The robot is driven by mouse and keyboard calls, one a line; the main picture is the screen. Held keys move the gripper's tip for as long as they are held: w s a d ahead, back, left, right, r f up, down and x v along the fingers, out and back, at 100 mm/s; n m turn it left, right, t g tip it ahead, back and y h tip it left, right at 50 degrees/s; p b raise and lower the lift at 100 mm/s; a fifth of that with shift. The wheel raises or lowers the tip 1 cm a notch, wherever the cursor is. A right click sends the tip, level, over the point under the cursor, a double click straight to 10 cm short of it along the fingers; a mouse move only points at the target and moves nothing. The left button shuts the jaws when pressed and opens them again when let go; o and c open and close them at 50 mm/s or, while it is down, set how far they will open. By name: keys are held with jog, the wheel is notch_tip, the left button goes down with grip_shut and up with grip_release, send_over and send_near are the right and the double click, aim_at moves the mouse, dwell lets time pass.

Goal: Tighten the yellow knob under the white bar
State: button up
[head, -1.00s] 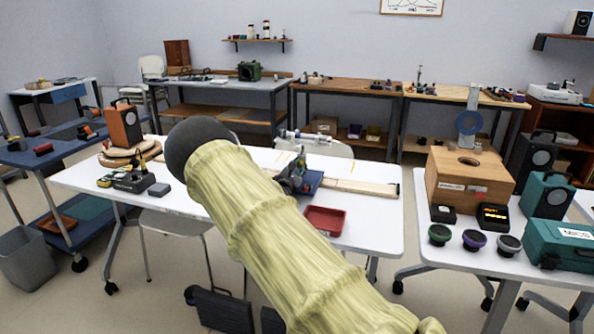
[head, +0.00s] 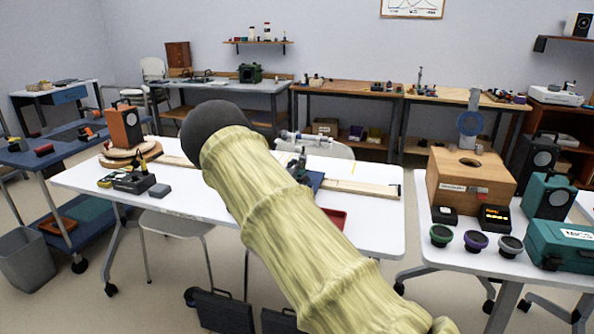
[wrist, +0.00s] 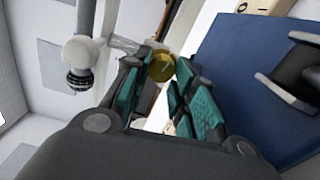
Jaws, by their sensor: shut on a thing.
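In the wrist view a yellow knob (wrist: 161,66) sits between the tips of my gripper (wrist: 157,77), whose teal-padded fingers are shut on it. A pale bar (wrist: 126,45) runs beside the knob at upper left; a white ball-shaped part (wrist: 80,50) with a dark ribbed end stands left of it. In the head view my arm in its pale yellow sleeve hides the gripper and the knob. A clear-white bar-like part (head: 318,139) shows just beyond the arm over the white table.
The white table (head: 365,222) carries an orange speaker (head: 123,127) at left and a red tray (head: 335,217), partly hidden by my arm. A blue surface (wrist: 235,75) lies close to the fingers. A wooden box (head: 468,182) stands on the right table.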

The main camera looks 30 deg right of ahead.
jog(key=shift+f+m, duration=0.1)
jog(key=shift+m, duration=0.7)
jog(key=o, duration=1)
jog(key=shift+o, duration=0.2)
jog(key=shift+s+a, duration=0.1)
jog(key=v, duration=1.1)
jog(key=shift+s+a, duration=0.25)
jog(key=shift+s, duration=0.05)
